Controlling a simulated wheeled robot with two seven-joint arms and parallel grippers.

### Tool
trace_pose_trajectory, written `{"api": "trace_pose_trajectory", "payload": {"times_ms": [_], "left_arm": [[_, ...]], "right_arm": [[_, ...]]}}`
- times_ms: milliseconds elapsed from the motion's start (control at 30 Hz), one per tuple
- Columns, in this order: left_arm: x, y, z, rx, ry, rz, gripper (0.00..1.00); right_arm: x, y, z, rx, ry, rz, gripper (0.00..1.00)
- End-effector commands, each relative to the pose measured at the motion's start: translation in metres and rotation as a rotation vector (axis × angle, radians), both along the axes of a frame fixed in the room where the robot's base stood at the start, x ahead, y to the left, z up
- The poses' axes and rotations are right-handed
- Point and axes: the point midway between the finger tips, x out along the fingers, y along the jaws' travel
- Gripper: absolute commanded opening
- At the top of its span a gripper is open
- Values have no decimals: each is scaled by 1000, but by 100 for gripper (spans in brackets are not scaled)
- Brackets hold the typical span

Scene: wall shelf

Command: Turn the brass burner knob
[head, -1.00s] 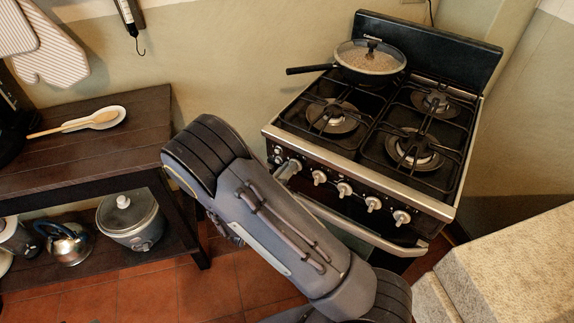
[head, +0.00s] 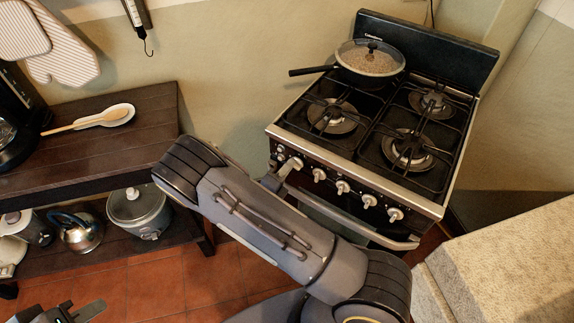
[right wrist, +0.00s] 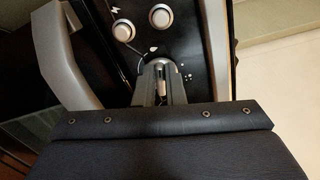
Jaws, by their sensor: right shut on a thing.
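The stove's front panel carries a row of pale, metallic knobs, such as one in the middle (head: 342,187). My right gripper (head: 284,168) reaches the left end of this row, partly hidden behind my forearm. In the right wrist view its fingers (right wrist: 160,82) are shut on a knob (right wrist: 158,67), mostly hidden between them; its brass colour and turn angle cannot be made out. Two other round knobs show beyond, one at left (right wrist: 123,30) and one at right (right wrist: 160,16). My left gripper (head: 62,312) is at the bottom left edge, partly cut off, away from the stove.
The oven handle (head: 350,228) runs below the knobs, close to my right arm. A lidded pan (head: 368,60) sits on the back left burner. A dark wooden shelf (head: 105,155) stands left, with a rice cooker (head: 140,212) below. A pale counter (head: 510,255) is at right.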

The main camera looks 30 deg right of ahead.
Motion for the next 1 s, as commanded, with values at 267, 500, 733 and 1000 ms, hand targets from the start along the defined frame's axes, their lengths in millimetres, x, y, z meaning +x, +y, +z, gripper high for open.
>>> {"api": "trace_pose_trajectory", "payload": {"times_ms": [267, 500, 733, 1000], "left_arm": [[0, 0, 4, 0, 0, 0, 24], [0, 0, 5, 0, 0, 0, 24], [0, 0, 5, 0, 0, 0, 24], [0, 0, 5, 0, 0, 0, 24]], "right_arm": [[0, 0, -1, -37, 73, 1, 0], [0, 0, -2, -43, 86, 1, 0], [0, 0, -2, -43, 85, 1, 0], [0, 0, -1, -42, 84, 1, 32]]}}
